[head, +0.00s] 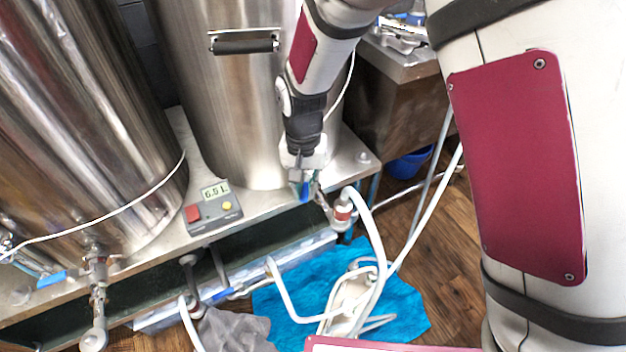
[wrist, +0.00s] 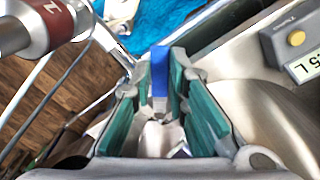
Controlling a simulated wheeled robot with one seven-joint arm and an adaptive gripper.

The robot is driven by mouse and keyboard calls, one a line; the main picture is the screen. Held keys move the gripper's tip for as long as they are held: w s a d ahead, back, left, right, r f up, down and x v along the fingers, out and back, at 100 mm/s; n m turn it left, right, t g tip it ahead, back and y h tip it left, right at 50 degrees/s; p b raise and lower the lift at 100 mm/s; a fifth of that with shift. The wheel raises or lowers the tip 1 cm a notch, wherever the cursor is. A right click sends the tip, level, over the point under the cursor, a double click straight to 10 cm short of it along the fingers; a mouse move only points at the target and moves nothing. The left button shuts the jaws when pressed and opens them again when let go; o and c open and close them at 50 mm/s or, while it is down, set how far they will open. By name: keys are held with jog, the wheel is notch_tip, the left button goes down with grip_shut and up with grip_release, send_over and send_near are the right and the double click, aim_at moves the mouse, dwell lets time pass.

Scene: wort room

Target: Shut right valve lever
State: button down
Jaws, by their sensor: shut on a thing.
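The right valve (head: 325,208) comes out low on the front of the right steel kettle (head: 225,110). Its lever has a blue handle (head: 305,190), which also shows in the wrist view (wrist: 160,72). My gripper (head: 302,181) reaches down in front of that kettle. In the wrist view, the teal-padded fingers of my gripper (wrist: 167,82) stand on both sides of the blue handle and are closed on it. The handle's tip sticks out beyond the fingers. The lever's pivot is hidden by my gripper.
A red-banded fitting (head: 343,209) with a white hose (head: 376,240) is just right of the lever. The left kettle (head: 75,120) has another valve (head: 97,270). A blue cloth (head: 400,308) lies below.

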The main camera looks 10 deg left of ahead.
jog(key=shift+w+a+m+p, duration=0.2)
jog(key=shift+a+m+p, duration=0.45)
jog(key=shift+m, duration=0.4)
jog(key=shift+w+a+m+p, duration=0.15)
jog(key=shift+a+m+p, duration=0.35)
jog(key=shift+m+p, duration=0.4)
jog(key=shift+w+a+m+p, duration=0.2)
jog(key=shift+a+m+p, duration=0.4)
jog(key=shift+m, duration=0.55)
jog(key=c, duration=1.6)
grip_release()
jog(key=shift+o, duration=0.2)
jog(key=shift+d, duration=0.1)
